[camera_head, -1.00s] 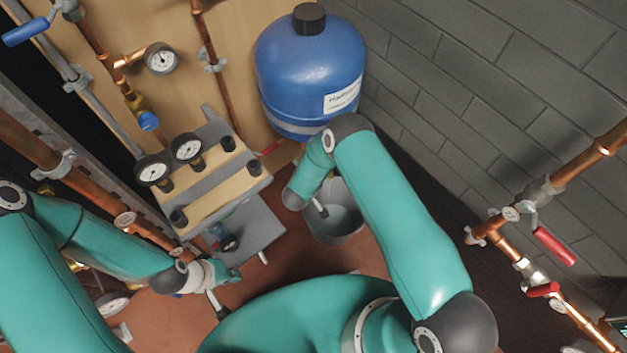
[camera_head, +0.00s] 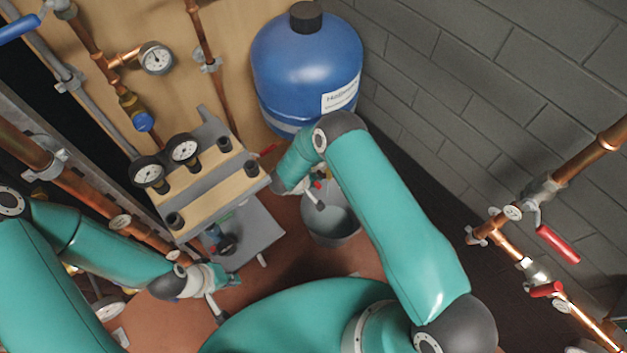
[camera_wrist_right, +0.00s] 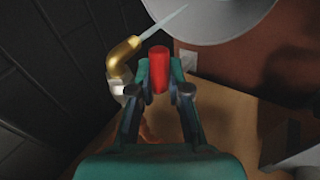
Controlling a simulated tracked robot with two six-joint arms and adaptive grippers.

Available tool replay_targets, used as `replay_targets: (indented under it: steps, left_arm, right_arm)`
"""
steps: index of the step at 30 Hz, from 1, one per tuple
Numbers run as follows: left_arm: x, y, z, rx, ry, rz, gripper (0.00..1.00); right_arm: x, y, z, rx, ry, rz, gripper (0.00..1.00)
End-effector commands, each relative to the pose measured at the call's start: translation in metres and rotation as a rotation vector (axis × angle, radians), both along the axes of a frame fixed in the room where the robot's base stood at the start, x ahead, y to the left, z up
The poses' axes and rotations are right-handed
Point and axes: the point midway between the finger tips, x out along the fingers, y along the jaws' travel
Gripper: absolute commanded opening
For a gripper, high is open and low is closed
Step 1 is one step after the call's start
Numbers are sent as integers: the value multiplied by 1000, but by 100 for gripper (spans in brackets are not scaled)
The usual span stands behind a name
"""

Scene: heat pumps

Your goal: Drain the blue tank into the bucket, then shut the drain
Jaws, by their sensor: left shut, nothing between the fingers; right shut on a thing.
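The blue tank (camera_head: 305,70) stands against the wooden panel, with a white label and black cap. The grey bucket (camera_head: 338,226) is on the floor below it, partly hidden by my right arm. In the right wrist view, my right gripper (camera_wrist_right: 159,66) is shut on the red drain handle (camera_wrist_right: 158,74). Beside it is a brass drain spout (camera_wrist_right: 122,58), with a pale stream (camera_wrist_right: 163,20) running from it toward the bucket (camera_wrist_right: 225,22). The water level cannot be told. My left gripper (camera_head: 228,279) is shut and empty, low beside the grey stand.
A pump block with two gauges (camera_head: 185,149) stands left of the bucket. Copper pipes with a blue-handled valve (camera_head: 18,27) are at upper left. Pipes with red-handled valves (camera_head: 558,244) are at right by the grey brick wall (camera_head: 480,90).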

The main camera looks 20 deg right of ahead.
Motion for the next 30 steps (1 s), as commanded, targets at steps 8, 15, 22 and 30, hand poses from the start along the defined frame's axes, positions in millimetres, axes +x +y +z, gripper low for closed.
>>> replay_targets:
  steps: [8,15,22,30]
  left_arm:
    - [0,0,0,0,0,0,0]
    - [0,0,1,0,0,0,0]
    - [0,0,5,0,0,0,0]
    - [0,0,13,0,0,0,0]
  right_arm:
    - [3,1,1,2,-6,7,42]
    - [2,1,0,2,-7,5,42]
    - [0,0,-1,23,-62,4,42]
    - [1,0,-7,79,-221,4,42]
